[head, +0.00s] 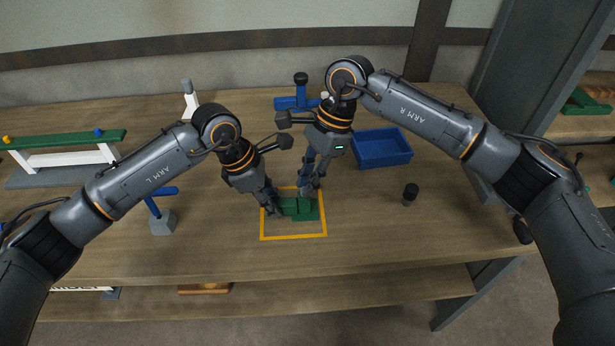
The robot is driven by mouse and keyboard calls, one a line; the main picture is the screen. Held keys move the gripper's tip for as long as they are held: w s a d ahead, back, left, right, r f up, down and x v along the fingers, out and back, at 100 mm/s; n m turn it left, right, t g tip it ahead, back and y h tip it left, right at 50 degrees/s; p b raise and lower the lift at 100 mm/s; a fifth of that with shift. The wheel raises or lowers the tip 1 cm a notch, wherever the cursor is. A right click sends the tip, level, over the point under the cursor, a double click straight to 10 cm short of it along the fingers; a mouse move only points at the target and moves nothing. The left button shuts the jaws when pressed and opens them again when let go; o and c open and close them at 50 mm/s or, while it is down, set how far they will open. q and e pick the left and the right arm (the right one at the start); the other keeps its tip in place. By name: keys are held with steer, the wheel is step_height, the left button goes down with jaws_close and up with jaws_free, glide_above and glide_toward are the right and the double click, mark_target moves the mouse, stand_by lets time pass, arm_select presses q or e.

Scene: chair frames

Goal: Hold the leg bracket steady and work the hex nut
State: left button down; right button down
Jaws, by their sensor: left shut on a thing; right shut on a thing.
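The green leg bracket (306,213) lies on the wooden bench inside a yellow square outline. My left gripper (274,209) comes down at the bracket's left end and is shut on it. My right gripper (307,192) points down onto the top of the bracket, right of the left gripper. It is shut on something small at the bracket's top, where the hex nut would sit. The nut itself is hidden by the fingers and cannot be made out.
A blue tray (384,163) stands behind to the right. A small black knob-like piece (410,194) stands right of the outline. A green-topped white frame (66,150) is farther left. The bench front is clear.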

arm_select(q)
steer(key=shift+f, duration=0.2)
arm_select(e)
steer(key=n, duration=0.2)
steer(key=n+g, duration=0.1)
steer(key=n, duration=0.1)
steer(key=shift+w+a+h, duration=0.1)
steer(key=shift+w+h, duration=0.15)
steer(key=shift+h, duration=0.15)
steer(key=shift+s+r, duration=0.1)
steer(key=shift+r, duration=2.2)
steer(key=shift+r, duration=0.15)
arm_select(q)
steer(key=c, duration=1)
jaws_free()
steer(key=shift+c, duration=0.2)
steer(key=shift+w+r, duration=0.1)
arm_select(e)
step_height(320, 180, up, 5)
steer(key=shift+f, duration=0.2)
arm_select(q)
steer(key=shift+r, duration=0.1)
steer(key=v, duration=1.2)
